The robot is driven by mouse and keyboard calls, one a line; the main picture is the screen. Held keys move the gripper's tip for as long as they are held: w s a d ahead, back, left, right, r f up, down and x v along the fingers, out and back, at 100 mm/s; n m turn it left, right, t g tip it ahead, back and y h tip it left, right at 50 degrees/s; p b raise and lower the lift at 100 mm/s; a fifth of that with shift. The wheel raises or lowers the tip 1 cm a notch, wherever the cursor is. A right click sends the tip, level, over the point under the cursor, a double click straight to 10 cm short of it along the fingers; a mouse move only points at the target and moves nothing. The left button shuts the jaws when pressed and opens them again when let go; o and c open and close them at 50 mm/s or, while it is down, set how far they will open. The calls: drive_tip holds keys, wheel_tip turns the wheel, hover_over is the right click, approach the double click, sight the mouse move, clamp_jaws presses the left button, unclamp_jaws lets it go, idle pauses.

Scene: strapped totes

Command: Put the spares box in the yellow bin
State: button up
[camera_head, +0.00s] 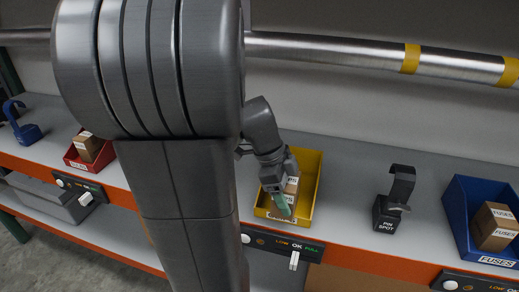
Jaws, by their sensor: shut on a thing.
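The yellow bin (312,178) stands on the grey shelf right of my arm, with a white label on its front that I cannot read. A small brown box (292,186) with a white label shows inside the bin's outline, beside my fingers; its lettering is too small to read. My gripper (279,196) reaches down into the bin from above and is shut on this box. A teal strip shows at the fingers. My gripper hides part of the box, so I cannot tell whether it touches the bin floor.
A blue bin (459,215) with fuses boxes stands at the right. A black pin spot stand (388,212) is between the bins. A red bin (77,161) holds a brown box at the left, near a blue hook-shaped item (27,133). A metal rail (330,49) crosses above the shelf.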

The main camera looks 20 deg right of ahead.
drive_tip(key=w+d, duration=0.2)
drive_tip(key=w, duration=0.2)
drive_tip(key=shift+w+d+p, duration=0.3)
drive_tip(key=shift+d+p, duration=0.05)
drive_tip(key=shift+d, duration=0.05)
drive_tip(key=shift+w+d+f, duration=0.2)
drive_tip(key=shift+w+f, duration=0.05)
drive_tip(key=shift+f, duration=1.5)
drive_tip(key=shift+f, duration=0.15)
drive_tip(key=o, duration=1.1)
drive_tip(key=shift+c, duration=0.2)
drive_tip(key=shift+r+p, duration=0.25)
drive_tip(key=shift+p, duration=0.05)
drive_tip(key=v, duration=1.2)
